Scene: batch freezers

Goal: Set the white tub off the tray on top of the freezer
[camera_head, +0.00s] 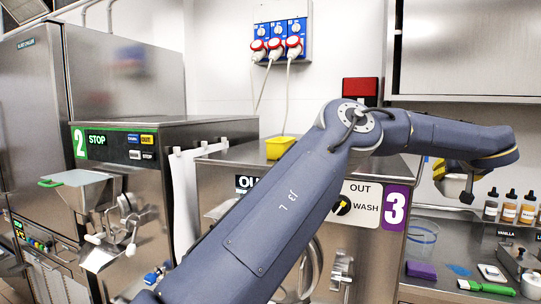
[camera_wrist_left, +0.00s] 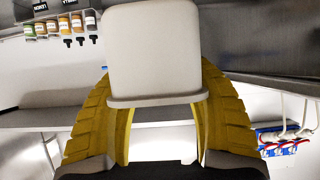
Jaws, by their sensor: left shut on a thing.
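My left gripper (camera_head: 462,190) is shut on the white tub (camera_wrist_left: 152,52), which sits between its two yellow fingers in the left wrist view. In the head view the gripper is at the right, in the air above the counter; only a small pale patch shows between its fingers. The left arm crosses the picture in front of the freezer marked 3 (camera_head: 395,208) and hides much of its front and top. The freezer marked 2 (camera_head: 190,128) stands to its left. I cannot make out the tray. My right gripper is not in view.
A yellow container (camera_head: 279,148) stands on top of freezer 3, with some bare steel around it. A wall cabinet (camera_head: 465,50) hangs above.

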